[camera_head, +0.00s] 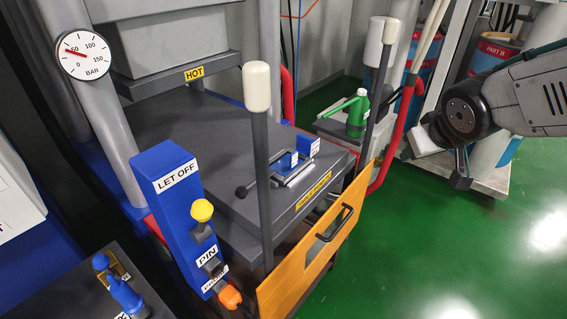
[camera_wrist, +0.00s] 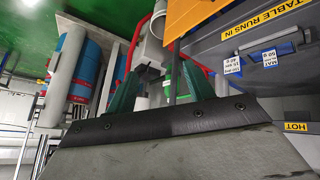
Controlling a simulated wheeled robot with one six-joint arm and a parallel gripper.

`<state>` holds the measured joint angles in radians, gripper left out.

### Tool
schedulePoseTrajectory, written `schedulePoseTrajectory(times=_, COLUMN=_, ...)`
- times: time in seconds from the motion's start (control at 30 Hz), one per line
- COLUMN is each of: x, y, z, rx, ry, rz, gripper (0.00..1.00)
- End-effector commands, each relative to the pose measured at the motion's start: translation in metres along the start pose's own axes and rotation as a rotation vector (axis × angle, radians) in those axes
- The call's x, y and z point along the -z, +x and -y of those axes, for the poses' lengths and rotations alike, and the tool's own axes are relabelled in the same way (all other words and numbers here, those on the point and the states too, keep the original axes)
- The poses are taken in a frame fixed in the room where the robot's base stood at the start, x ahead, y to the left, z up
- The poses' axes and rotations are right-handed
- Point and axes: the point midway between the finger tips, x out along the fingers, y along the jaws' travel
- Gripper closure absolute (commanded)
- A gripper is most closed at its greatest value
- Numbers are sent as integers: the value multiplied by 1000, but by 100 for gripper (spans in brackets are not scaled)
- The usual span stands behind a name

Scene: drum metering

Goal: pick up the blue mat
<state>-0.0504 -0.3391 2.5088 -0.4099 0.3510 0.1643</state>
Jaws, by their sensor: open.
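No flat blue mat shows clearly. My gripper (camera_head: 445,163) hangs at the right of the head view, well away from the table and blue blocks. In the wrist view its green fingers (camera_wrist: 158,80) are apart, with nothing held between them.
A blue LET OFF post (camera_head: 172,195) is at left. A green bottle (camera_head: 357,115) stands behind. Green floor at right is clear.

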Motion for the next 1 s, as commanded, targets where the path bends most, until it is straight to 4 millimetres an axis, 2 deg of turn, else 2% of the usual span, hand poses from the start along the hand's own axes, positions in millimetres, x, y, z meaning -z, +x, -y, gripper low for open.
schedulePoseTrajectory(times=0.03, x=17, y=24, z=12, rx=29, ry=-50, rz=-66, gripper=47)
schedulePoseTrajectory(times=0.1, x=43, y=50, z=34, rx=91, ry=-118, rz=-183, gripper=47)
schedulePoseTrajectory(times=0.2, x=68, y=80, z=79, rx=230, ry=-196, rz=-334, gripper=47)
schedulePoseTrajectory(times=0.3, x=78, y=97, z=126, rx=393, ry=-254, rz=-452, gripper=47)
schedulePoseTrajectory(times=0.4, x=78, y=104, z=165, rx=546, ry=-282, rz=-534, gripper=47)
schedulePoseTrajectory(times=0.5, x=75, y=104, z=192, rx=661, ry=-293, rz=-583, gripper=47)
schedulePoseTrajectory(times=0.7, x=75, y=106, z=215, rx=752, ry=-296, rz=-619, gripper=47)
schedulePoseTrajectory(times=1.0, x=91, y=129, z=237, rx=751, ry=-295, rz=-619, gripper=47)
